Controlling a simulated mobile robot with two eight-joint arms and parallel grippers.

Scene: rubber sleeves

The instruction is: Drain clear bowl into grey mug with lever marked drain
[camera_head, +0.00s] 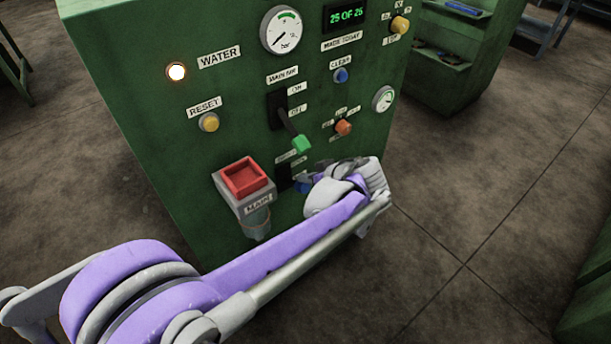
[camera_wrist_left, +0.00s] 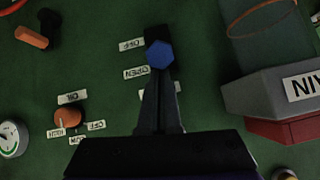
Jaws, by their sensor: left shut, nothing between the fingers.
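A clear cylindrical bowl (camera_head: 257,222) hangs under a grey box with a red top marked MAIN on the green panel. It also shows in the left wrist view (camera_wrist_left: 262,38), which sees the panel upside down. A lever with a blue hexagonal knob (camera_wrist_left: 160,54) sits in a dark slot beside labels, one reading OPEN. I cannot make out a drain label. My left gripper (camera_head: 308,177) is low at the panel by this lever. In the wrist view its fingers (camera_wrist_left: 158,88) are shut and empty, tips overlapping the knob's edge; contact is unclear. No grey mug shows.
A green-handled lever (camera_head: 301,144) stands out just above my left gripper. An orange selector knob (camera_head: 343,127), a blue button (camera_head: 341,75) and a yellow button (camera_head: 208,122) are nearby. A green shelf unit (camera_head: 450,60) stands behind. The floor (camera_head: 470,200) to the right is open.

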